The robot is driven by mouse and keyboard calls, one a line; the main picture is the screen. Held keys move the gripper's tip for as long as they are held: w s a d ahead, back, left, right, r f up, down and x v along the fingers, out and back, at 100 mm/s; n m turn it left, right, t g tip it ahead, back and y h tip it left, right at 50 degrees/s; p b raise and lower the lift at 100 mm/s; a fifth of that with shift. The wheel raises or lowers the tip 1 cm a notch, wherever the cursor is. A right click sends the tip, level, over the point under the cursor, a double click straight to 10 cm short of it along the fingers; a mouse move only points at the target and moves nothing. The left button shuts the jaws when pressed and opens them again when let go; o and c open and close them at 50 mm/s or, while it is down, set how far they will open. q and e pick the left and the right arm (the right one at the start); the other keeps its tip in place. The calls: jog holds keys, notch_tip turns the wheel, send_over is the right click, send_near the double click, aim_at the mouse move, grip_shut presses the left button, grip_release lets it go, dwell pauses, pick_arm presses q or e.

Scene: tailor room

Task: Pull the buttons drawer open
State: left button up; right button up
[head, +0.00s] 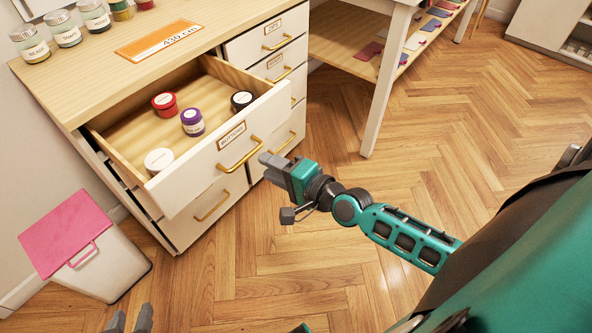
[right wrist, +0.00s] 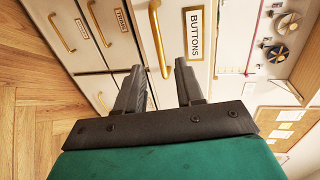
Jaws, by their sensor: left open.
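The buttons drawer (head: 203,168), white with a "BUTTONS" label, stands pulled well out of the wooden-topped cabinet. Inside are a red jar (head: 165,104), a purple jar (head: 192,122), a black-lidded jar (head: 241,101) and a white-lidded jar (head: 159,161). Its brass handle (head: 240,155) also shows in the right wrist view (right wrist: 158,38). My right gripper (head: 268,160) is close to the handle's right end. In the right wrist view its fingers (right wrist: 157,84) are apart, with the handle beyond their gap, not clamped. My left gripper (head: 130,320) is open and empty at the bottom edge.
More closed drawers (head: 285,66) lie beside and below. A pink-lidded bin (head: 105,262) is at the left. A table leg (head: 385,85) stands behind. The wooden floor (head: 310,255) in front is clear.

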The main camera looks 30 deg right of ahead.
pick_arm(q)
jog(key=shift+s+a, duration=0.1)
jog(key=shift+a, duration=0.1)
pick_arm(e)
jog(key=v, duration=0.7)
jog(key=shift+s, duration=0.25)
pick_arm(q)
jog(key=r+p, duration=0.1)
jog(key=a+r+p, duration=0.1)
jog(key=p, duration=0.1)
jog(key=s+r+p, duration=0.1)
jog(key=p, duration=0.1)
jog(key=shift+a+y, duration=0.3)
jog(key=shift+y, duration=0.1)
pick_arm(e)
jog(key=s+a+f+n+g+h, duration=0.3)
jog(key=s+n, duration=0.3)
jog(key=n, duration=1)
jog(key=shift+s+a+f+n+g, duration=0.2)
jog(key=shift+a+f+n+g, duration=0.15)
jog(key=shift+a+f, duration=0.35)
pick_arm(q)
jog(key=shift+d+f, duration=0.1)
jog(key=shift+d, duration=0.1)
pick_arm(e)
jog(key=shift+r, duration=0.1)
pick_arm(q)
jog(key=shift+w, duration=0.15)
pick_arm(e)
jog(key=shift+s, duration=0.1)
